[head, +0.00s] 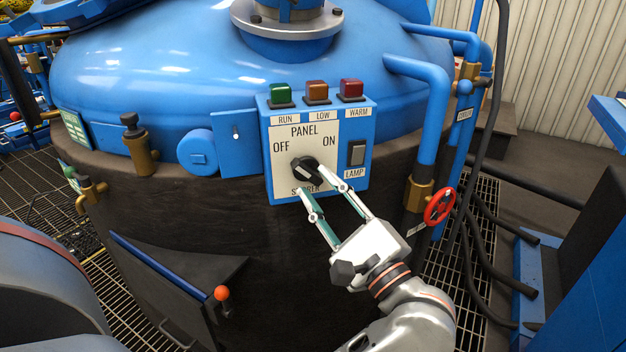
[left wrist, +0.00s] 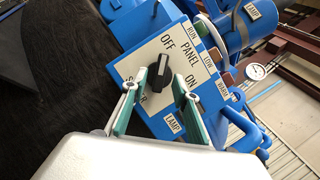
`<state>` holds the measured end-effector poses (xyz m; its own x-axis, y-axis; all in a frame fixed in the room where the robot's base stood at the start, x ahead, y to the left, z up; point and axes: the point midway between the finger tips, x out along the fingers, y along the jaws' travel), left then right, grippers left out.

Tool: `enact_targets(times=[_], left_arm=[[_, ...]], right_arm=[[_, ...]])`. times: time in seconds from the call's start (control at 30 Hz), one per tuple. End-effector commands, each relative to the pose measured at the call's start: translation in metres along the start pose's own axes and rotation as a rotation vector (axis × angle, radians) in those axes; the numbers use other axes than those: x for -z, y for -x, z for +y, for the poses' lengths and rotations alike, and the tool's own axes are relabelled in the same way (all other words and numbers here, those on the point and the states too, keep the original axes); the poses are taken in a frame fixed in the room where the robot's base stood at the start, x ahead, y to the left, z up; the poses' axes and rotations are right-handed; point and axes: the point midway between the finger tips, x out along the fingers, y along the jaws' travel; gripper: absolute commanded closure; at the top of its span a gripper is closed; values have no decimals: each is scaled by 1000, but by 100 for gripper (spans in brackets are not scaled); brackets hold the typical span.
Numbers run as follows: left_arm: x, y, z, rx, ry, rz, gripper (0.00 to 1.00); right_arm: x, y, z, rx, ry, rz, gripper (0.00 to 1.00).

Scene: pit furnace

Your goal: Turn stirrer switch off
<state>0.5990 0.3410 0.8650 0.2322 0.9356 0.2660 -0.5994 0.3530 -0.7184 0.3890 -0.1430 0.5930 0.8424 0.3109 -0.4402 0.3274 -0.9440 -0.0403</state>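The stirrer switch (head: 304,169) is a black rotary knob on the white face of a blue control panel (head: 268,135), with OFF printed upper left of it and ON upper right. Its label below is partly hidden by my gripper. I cannot tell clearly which word the knob points to. My left gripper (head: 314,182) is open, its fingertips just below and right of the knob in the head view. In the left wrist view the knob (left wrist: 160,72) shows beyond and between the fingertips (left wrist: 160,80); contact cannot be told. My right gripper is not in view.
A lamp rocker switch (head: 356,153) is close right of the knob. A blue pipe (head: 432,120) and red valve wheel (head: 440,206) stand to the right. The dark furnace wall (head: 200,215) lies below.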

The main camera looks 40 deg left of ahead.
Motion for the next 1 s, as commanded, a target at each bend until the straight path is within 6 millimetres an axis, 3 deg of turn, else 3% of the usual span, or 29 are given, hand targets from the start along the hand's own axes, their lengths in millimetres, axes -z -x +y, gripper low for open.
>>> enact_targets(times=[0.1, 0.3, 1.0], left_arm=[[1, 21, 0, -1, -2, 4, 71], [1, 42, 0, -1, -1, 2, 71], [-2, 45, 2, 14, -27, -9, 71]], right_arm=[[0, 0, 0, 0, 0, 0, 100], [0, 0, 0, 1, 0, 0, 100], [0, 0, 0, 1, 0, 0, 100]])
